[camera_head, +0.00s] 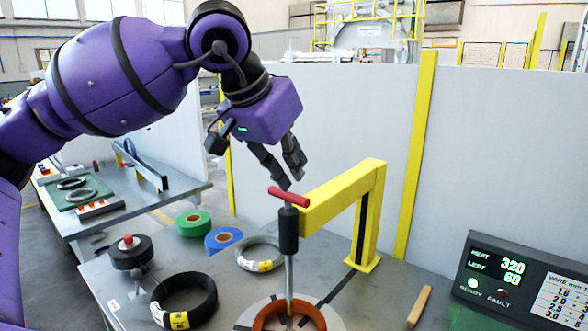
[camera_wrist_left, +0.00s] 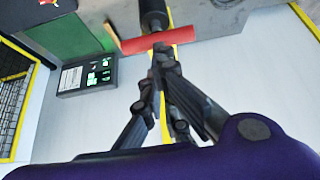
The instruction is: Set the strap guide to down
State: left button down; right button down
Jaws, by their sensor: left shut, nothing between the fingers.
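The strap guide has a red crossbar handle (camera_head: 288,197) on top of a black sleeve (camera_head: 289,230) and a thin upright rod. The rod reaches down into the orange-brown coil (camera_head: 268,318), which is cut off at the bottom edge. A yellow bracket (camera_head: 345,200) stands beside the sleeve. My left gripper (camera_head: 294,180) is shut and empty, pointing down just above the handle. In the left wrist view the red handle (camera_wrist_left: 140,42) lies just beyond the fingertips (camera_wrist_left: 163,55); I cannot tell whether they touch it. My right gripper is not in view.
A control box (camera_head: 520,280) with lit readouts stands at the right. Wire coils (camera_head: 184,299), green tape (camera_head: 193,223) and blue tape (camera_head: 223,240) lie left of the coil. A wooden stick (camera_head: 418,307) lies to the right. A pale partition (camera_head: 340,120) rises behind.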

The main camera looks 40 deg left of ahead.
pick_arm(q)
jog(key=v, duration=1.1)
jog(key=shift+s+r, duration=0.1)
jog(key=shift+s, duration=0.05)
